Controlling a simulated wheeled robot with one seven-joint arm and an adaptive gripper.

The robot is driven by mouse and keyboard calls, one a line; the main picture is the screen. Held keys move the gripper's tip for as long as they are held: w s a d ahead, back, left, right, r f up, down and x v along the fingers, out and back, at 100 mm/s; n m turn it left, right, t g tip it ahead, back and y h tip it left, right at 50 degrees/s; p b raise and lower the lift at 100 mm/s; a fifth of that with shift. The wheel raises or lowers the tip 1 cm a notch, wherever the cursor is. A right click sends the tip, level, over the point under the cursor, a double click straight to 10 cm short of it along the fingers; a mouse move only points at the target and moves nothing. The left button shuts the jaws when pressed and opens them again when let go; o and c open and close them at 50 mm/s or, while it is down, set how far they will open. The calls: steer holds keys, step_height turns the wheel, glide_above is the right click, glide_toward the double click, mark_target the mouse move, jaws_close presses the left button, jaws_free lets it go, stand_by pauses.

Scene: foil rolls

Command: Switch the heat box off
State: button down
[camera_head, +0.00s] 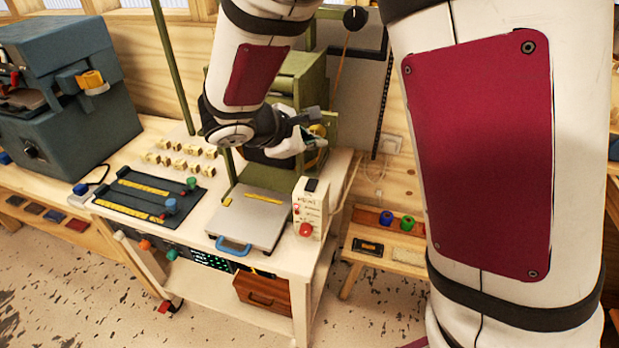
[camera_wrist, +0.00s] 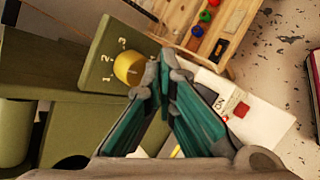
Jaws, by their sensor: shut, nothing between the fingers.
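A white upright box (camera_head: 309,207) with lettering, a black switch (camera_head: 312,185) on top and a red button (camera_head: 306,229) stands at the table's front right corner. It also shows in the wrist view (camera_wrist: 262,122), partly behind my fingers. An olive-green machine (camera_head: 305,75) stands behind it. In the wrist view its panel (camera_wrist: 103,62) bears a yellow knob (camera_wrist: 129,68) with number marks. No label clearly says which is the heat box. My gripper (camera_wrist: 166,62) is shut and empty, beside the knob in the picture; contact cannot be told. In the head view my arm partly hides it.
A scale-like metal plate (camera_head: 247,218) with a blue handle lies left of the white box. A black slider panel (camera_head: 150,194) and several small yellowish blocks are further left. A low wooden bench (camera_head: 350,257) with coloured knobs stands right. A blue-grey machine (camera_head: 75,120) is far left.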

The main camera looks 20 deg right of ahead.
steer(key=b, duration=0.5)
glide_above(314, 184)
step_height(314, 184, down, 7)
steer(key=shift+f, duration=0.1)
steer(key=shift+f+b, duration=0.5)
steer(key=shift+f, duration=0.25)
steer(key=shift+f, duration=0.15)
stand_by(0.6)
steer(key=shift+f+b, duration=0.3)
steer(key=shift+b, duration=0.15)
steer(key=shift+w+f+b, duration=0.1)
steer(key=shift+f+b, duration=0.15)
steer(key=shift+b, duration=0.05)
stand_by(0.5)
steer(key=shift+r, duration=0.1)
steer(key=shift+r+p, duration=0.5)
steer(key=shift+r, duration=0.15)
steer(key=shift+s+a+r+p, duration=0.1)
steer(key=shift+s+r+p, duration=0.1)
steer(key=shift+r+p, duration=0.85)
steer(key=shift+s+a+r+p, duration=0.15)
steer(key=shift+r+p, duration=0.5)
steer(key=shift+r, duration=0.75)
